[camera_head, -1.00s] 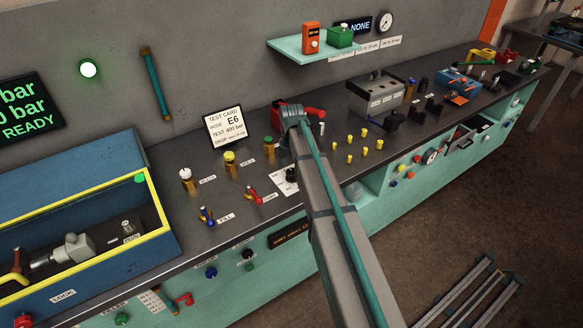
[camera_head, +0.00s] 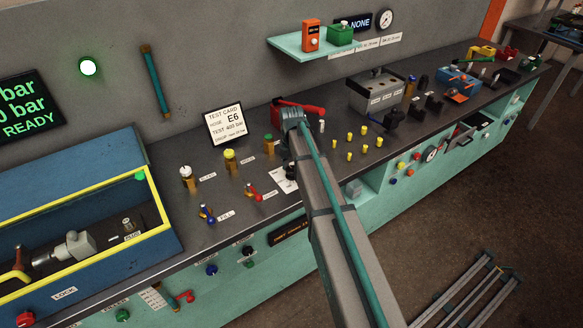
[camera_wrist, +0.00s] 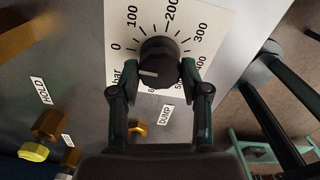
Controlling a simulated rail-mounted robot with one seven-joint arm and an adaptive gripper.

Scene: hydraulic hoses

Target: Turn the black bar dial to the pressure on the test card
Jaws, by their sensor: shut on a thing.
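The black bar dial (camera_wrist: 158,61) stands on a white scale plate (camera_wrist: 118,20) in the wrist view. The plate carries numbers from 0 upward, with 100, 200, 300 and 400 around the dial. A pale mark on the dial is on its lower left side; the exact value it points to is unclear. My gripper (camera_wrist: 157,77) is shut on the dial, one finger on each side. In the head view the dial is mostly hidden by my arm, and part of the plate (camera_head: 279,181) shows. The test card (camera_head: 226,122) reads E6 and TEST 400 bar.
A small brass-coloured fitting (camera_wrist: 137,127) and the DUMP label (camera_wrist: 165,112) are close to my gripper. Red and blue valve levers (camera_head: 206,213) stand left of my arm. Several yellow-capped pegs (camera_head: 350,146) stand to its right. A blue box (camera_head: 75,200) fills the bench's left end.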

